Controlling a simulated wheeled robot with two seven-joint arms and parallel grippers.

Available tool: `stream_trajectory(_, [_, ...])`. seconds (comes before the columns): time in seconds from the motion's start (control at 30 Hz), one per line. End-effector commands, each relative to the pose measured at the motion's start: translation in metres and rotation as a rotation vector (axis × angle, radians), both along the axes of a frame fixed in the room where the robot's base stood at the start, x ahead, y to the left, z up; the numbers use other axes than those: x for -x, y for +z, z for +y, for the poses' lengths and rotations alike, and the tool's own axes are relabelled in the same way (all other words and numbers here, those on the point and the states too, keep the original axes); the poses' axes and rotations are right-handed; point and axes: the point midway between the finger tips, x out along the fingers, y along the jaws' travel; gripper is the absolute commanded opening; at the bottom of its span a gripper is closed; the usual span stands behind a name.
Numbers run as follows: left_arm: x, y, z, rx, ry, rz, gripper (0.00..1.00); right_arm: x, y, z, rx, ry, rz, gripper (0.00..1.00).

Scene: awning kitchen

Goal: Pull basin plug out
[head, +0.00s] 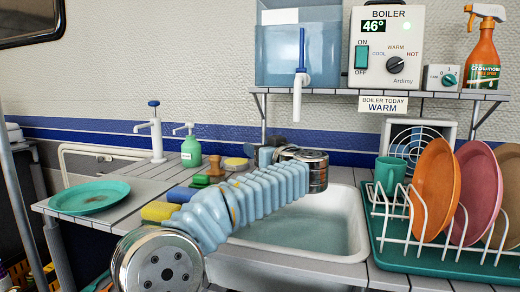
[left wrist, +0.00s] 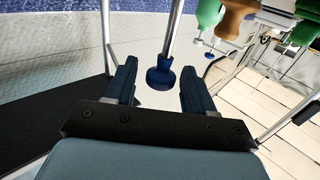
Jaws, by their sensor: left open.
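The white basin (head: 343,208) is sunk in the counter at the centre of the head view and holds water. My left arm crosses in front of it, with the left gripper (head: 265,155) at its back left edge, partly hidden by the wrist. In the left wrist view the left gripper (left wrist: 158,68) is open. A dark blue knob (left wrist: 160,78) on a metal rod shows between its fingers, with gaps on both sides. It looks like the plug's handle, but its lower end is not clear. I cannot make out the plug in the head view.
A dish rack (head: 455,258) with plates stands right of the basin. A green soap bottle (head: 191,152), a white pump (head: 157,138) and sponges (head: 158,211) lie to the left. A shelf (head: 340,91) with a tank (head: 280,45) and boiler (head: 384,48) hangs above.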

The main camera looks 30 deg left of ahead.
Motion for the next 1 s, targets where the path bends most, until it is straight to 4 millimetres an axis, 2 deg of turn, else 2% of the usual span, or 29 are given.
stream_trajectory(0.5, [0.052, -0.001, -0.087, 0.000, -0.004, -0.001, 0.54, -0.002, -0.021, -0.005, 0.006, -0.009, -0.003, 0.43])
stream_trajectory(0.7, [0.061, 0.000, -0.099, 0.000, -0.002, -0.001, 0.54, -0.002, -0.022, -0.005, 0.006, -0.008, -0.003, 0.43])
stream_trajectory(1.0, [0.061, 0.000, -0.099, 0.000, -0.001, -0.001, 0.54, -0.002, -0.021, -0.005, 0.006, -0.008, -0.003, 0.43])
